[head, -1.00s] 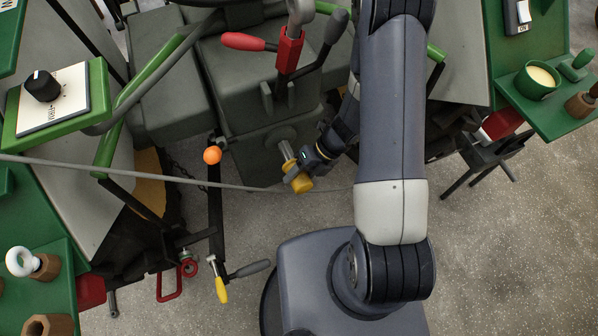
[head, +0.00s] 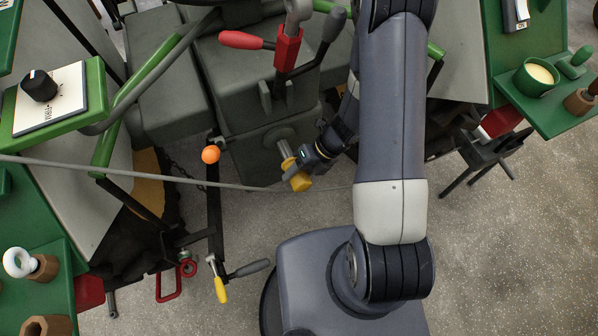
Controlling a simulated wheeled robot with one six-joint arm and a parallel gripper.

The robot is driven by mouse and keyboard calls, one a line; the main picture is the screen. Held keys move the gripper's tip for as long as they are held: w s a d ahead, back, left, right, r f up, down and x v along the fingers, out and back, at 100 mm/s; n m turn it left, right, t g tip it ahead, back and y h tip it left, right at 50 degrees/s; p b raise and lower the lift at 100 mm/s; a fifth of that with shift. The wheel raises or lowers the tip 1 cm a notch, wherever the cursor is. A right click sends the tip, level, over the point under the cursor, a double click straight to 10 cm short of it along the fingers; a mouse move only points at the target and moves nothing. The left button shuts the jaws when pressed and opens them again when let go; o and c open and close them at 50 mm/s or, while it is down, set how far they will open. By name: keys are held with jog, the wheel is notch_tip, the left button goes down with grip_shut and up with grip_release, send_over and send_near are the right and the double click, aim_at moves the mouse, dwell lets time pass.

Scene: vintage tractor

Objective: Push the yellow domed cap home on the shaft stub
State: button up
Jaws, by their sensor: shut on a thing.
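The yellow domed cap (head: 300,181) is in the middle of the head view, low on the back of the tractor. The shaft stub (head: 285,148) sticks out from the grey housing just above it, in line with the cap. My gripper (head: 296,170) comes in from the right and is shut on the cap. The cap is at the outer end of the stub; the fingers partly hide where they meet, so I cannot tell how far the cap is on.
A red-handled lever (head: 287,50) and a dark lever stand above the housing. An orange ball knob (head: 211,155) is left of the stub. A thin grey cable or rod (head: 150,174) crosses at the cap's height. Green side trays hold small parts.

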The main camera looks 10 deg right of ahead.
aim_at(292, 158)
jog(key=shift+w+a+r+p, duration=0.1)
jog(key=shift+w+a+p, duration=0.2)
jog(key=shift+w, duration=0.45)
jog(key=shift+w+a+r+p, duration=0.1)
jog(key=shift+w+p, duration=0.3)
jog(key=shift+w, duration=0.3)
jog(key=shift+w+a+p, duration=0.15)
jog(key=shift+w+p, duration=0.2)
jog(key=shift+w, duration=0.4)
jog(key=shift+s, duration=0.1)
jog(key=shift+s+d+f+b, duration=0.1)
jog(key=shift+s+f+b, duration=0.1)
jog(key=shift+s, duration=0.4)
jog(key=shift+s+f+b, duration=0.1)
jog(key=shift+s+b, duration=0.05)
jog(key=shift+s, duration=0.45)
jog(key=shift+s+d, duration=0.2)
jog(key=shift+s, duration=0.3)
jog(key=shift+s+d, duration=0.2)
jog(key=shift+s, duration=0.25)
jog(key=shift+w+d+r, duration=0.1)
jog(key=shift+d+r, duration=0.05)
jog(key=shift+r, duration=0.05)
